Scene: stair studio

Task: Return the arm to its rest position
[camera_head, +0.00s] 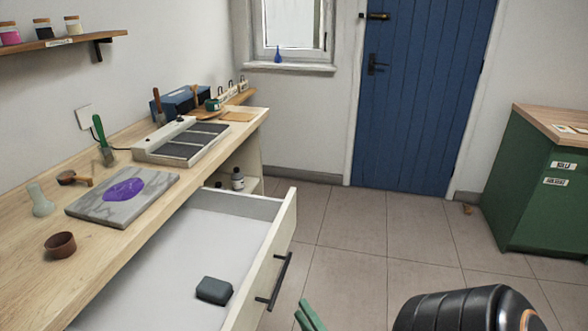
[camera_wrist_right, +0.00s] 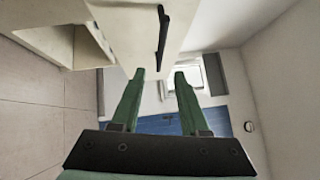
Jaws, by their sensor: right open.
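My right gripper (camera_wrist_right: 159,73) shows two green fingers spread apart with nothing between them in the right wrist view. In the head view only part of its green fingers (camera_head: 310,315) shows at the bottom edge, right of the open drawer's front (camera_head: 265,262), and apart from the handle in the picture. My black arm link is at the lower right. The wrist view also shows the drawer handle (camera_wrist_right: 163,38) beyond the fingers. My left gripper is in neither view.
The drawer stands open with a dark grey block (camera_head: 214,291) inside. The wooden worktop (camera_head: 95,229) holds a marble slab (camera_head: 85,207) with a purple patch, a brown bowl (camera_head: 60,245) and tools. A green cabinet (camera_head: 545,190) stands at right. Tiled floor (camera_head: 385,235) is mostly clear before the blue door (camera_head: 420,95).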

